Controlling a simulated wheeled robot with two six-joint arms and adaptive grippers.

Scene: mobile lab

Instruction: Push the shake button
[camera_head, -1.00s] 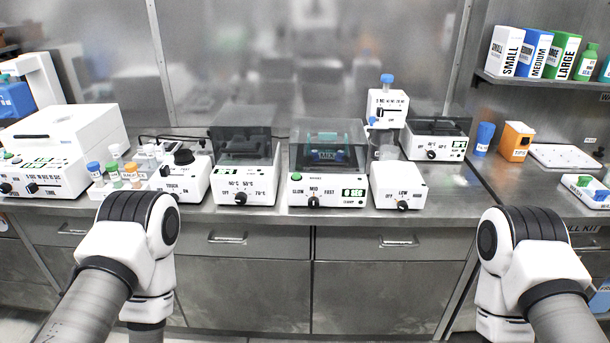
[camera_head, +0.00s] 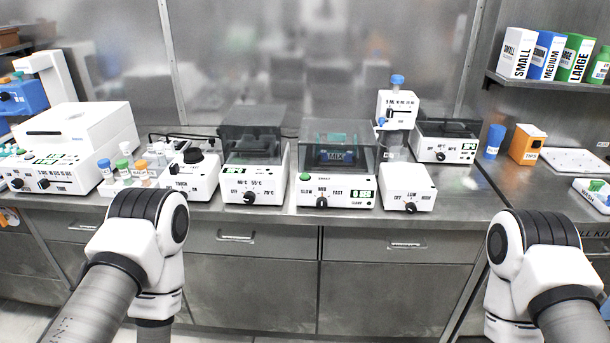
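The shaker (camera_head: 337,190) is a white box with a dark clear lid on the steel bench, near the middle of the head view. Its front carries a green button (camera_head: 306,176), a black knob (camera_head: 321,203) under SLOW, MED and FAST marks, and a green display (camera_head: 361,194). A dark block marked MIX (camera_head: 337,156) shows through the lid. My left arm comes in at the lower left and my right arm at the lower right, both in front of the bench. Neither gripper shows in the view.
A heater box (camera_head: 253,180) stands left of the shaker, and a knobbed box (camera_head: 406,187) stands right of it. A tube rack (camera_head: 128,178) and a large white machine (camera_head: 78,145) are at the left. The bench's front strip (camera_head: 290,213) is narrow and clear.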

